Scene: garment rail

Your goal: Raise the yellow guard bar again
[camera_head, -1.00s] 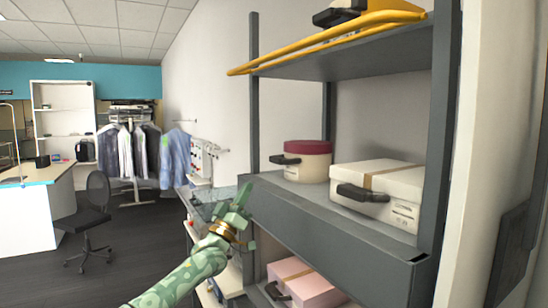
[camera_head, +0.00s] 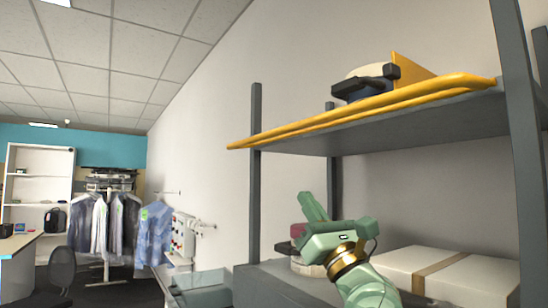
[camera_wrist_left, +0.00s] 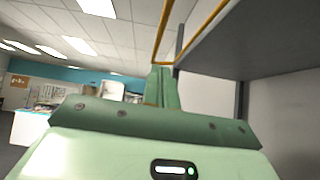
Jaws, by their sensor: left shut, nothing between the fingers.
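The yellow guard bar (camera_head: 365,112) is a pair of thin rails that lies low along the front edge of the top shelf (camera_head: 420,128). In the left wrist view, yellow bar parts (camera_wrist_left: 163,35) show at the top, beyond my fingers. My left gripper (camera_head: 307,197) is pale green, shut and empty. It points up, below the bar and apart from it, in front of the space between the two shelves. The gripper also shows in the left wrist view (camera_wrist_left: 162,70). My right gripper is in neither view.
A case with a black handle (camera_head: 367,80) sits on the top shelf behind the bar. On the shelf below are a white box (camera_head: 450,272) and a round box with a maroon lid (camera_head: 297,230), partly hidden by my gripper. Grey posts (camera_head: 255,180) frame the rack.

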